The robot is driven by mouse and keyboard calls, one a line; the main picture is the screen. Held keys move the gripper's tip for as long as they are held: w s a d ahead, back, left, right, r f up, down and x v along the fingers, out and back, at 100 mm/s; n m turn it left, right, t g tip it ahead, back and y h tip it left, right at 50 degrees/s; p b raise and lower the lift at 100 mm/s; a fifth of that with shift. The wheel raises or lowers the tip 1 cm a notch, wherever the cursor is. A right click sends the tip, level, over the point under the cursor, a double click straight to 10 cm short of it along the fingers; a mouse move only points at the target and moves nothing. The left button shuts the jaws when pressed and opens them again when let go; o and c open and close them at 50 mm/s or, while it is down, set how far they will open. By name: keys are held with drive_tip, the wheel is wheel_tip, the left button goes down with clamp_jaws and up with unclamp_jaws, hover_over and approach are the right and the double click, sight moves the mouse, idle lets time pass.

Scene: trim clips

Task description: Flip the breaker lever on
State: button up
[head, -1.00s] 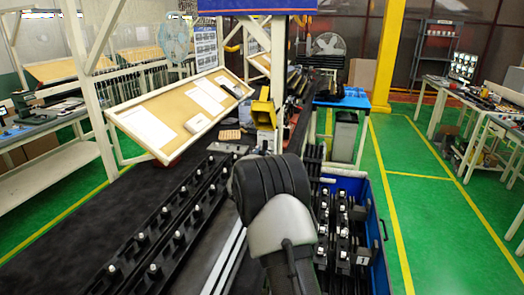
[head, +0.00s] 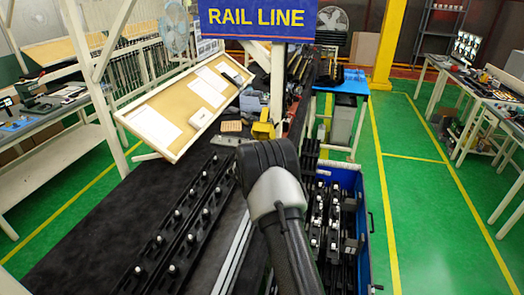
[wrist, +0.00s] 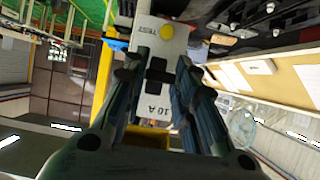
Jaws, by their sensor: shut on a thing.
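The breaker (wrist: 165,48) shows in the wrist view as a pale grey face with a yellow TEST button and a "10 A" mark. Its black lever (wrist: 157,72) sits at the middle of the face, between my fingers. In the head view my arm hides the gripper and the breaker.
Black rails with several white-tipped studs lie on the dark bench (head: 80,245). A blue bin (head: 363,220) of black parts stands right of my arm. A tilted board (head: 155,148) with papers and a yellow part (head: 263,130) are beyond. Green floor on the right is open.

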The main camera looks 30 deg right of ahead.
drive_tip(key=r+p, duration=0.1)
drive_tip(key=p, duration=0.4)
drive_tip(key=shift+r+g+y, duration=0.15)
drive_tip(key=shift+g+y, duration=0.15)
drive_tip(key=shift+y, duration=0.1)
drive_tip(key=shift+p, duration=0.75)
drive_tip(key=p, duration=0.4)
drive_tip(key=shift+g+y, duration=0.3)
drive_tip(key=shift+f, duration=0.2)
drive_tip(key=o, duration=1.1)
drive_tip(key=shift+r, duration=0.1)
drive_tip(key=v, duration=1.2)
drive_tip(key=shift+w, duration=0.1)
